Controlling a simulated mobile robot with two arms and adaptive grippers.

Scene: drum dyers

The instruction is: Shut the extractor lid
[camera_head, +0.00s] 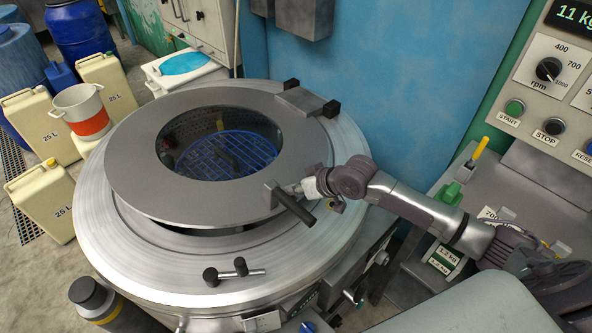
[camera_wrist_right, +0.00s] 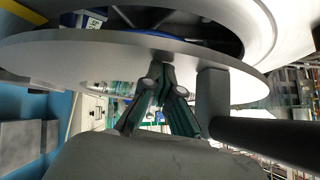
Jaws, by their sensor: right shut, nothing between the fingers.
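The extractor lid (camera_head: 150,185) is a flat grey metal disc with a round window (camera_head: 222,142), through which a blue grid shows. It lies over the round extractor (camera_head: 110,260), hinged at the back. A dark gap shows under its front edge, so it stands slightly raised. A black bar handle (camera_head: 294,206) sticks out from its front right edge. My right gripper (camera_head: 302,189) is shut and empty at the lid's edge, right beside the handle. The right wrist view shows its closed fingers (camera_wrist_right: 160,75) against the lid (camera_wrist_right: 70,62), with the handle (camera_wrist_right: 265,132) alongside. Whether they touch is unclear. My left gripper is out of view.
A T-shaped latch (camera_head: 233,271) stands on the extractor's front rim. Cream canisters (camera_head: 35,125) and blue drums (camera_head: 78,28) stand on the left. A control panel (camera_head: 545,95) and a bench with scoops (camera_head: 450,190) are on the right. The space above the lid is clear.

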